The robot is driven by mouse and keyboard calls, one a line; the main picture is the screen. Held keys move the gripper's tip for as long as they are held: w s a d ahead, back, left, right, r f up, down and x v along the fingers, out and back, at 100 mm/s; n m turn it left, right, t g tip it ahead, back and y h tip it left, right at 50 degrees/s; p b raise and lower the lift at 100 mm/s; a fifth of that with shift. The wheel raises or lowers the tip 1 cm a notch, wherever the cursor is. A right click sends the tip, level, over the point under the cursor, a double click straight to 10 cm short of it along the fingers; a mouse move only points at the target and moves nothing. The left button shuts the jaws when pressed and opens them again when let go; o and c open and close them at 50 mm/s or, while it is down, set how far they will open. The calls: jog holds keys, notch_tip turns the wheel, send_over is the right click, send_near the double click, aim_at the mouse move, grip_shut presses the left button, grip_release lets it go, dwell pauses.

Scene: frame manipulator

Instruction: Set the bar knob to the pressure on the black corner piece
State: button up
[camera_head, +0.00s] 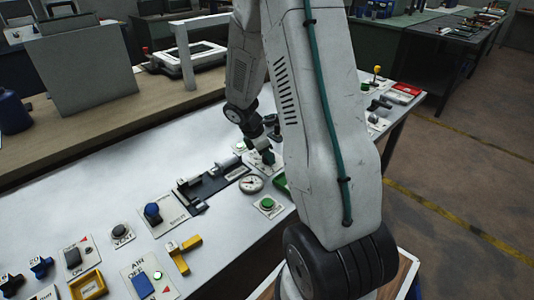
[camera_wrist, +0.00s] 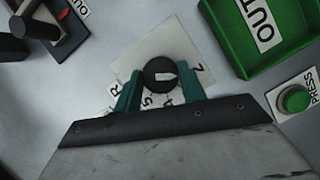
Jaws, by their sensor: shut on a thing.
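In the wrist view, a round black knob (camera_wrist: 160,74) with a short white mark sits on a pale plate (camera_wrist: 178,45). The mark points to the right of the picture. Printed digits, a 2, a 4 and a 5, and a letter R show around the knob, partly covered by my fingers. My gripper (camera_wrist: 158,78) is shut on the knob, one green finger on each side. In the head view, my gripper (camera_head: 265,154) is low at the panel, and the knob is mostly hidden. A dark, angular flat piece (camera_head: 193,203) lies left of it; no pressure marking is readable there.
A round gauge (camera_head: 251,184) and a green button (camera_head: 267,203) are close by. The wrist view shows a green OUT tray (camera_wrist: 232,55), a PRESS button (camera_wrist: 295,99) and a dark device with a red pointer (camera_wrist: 62,14). A yellow corner piece (camera_head: 182,262) lies nearer the front.

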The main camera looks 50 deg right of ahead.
jog(key=m+g+y, duration=0.1)
jog(key=m, duration=0.3)
jog(key=shift+w+d, duration=0.1)
jog(key=m+g+y, duration=0.1)
jog(key=m, duration=0.2)
jog(key=shift+m, duration=0.3)
jog(key=m+y, duration=0.1)
jog(key=m, duration=0.3)
jog(key=shift+w+d+y, duration=0.1)
jog(key=shift+d+y, duration=0.1)
jog(key=shift+y, duration=0.2)
jog(key=shift+m+y, duration=0.7)
jog(key=shift+m, duration=1.3)
jog(key=o, duration=1)
jog(key=shift+c, duration=0.2)
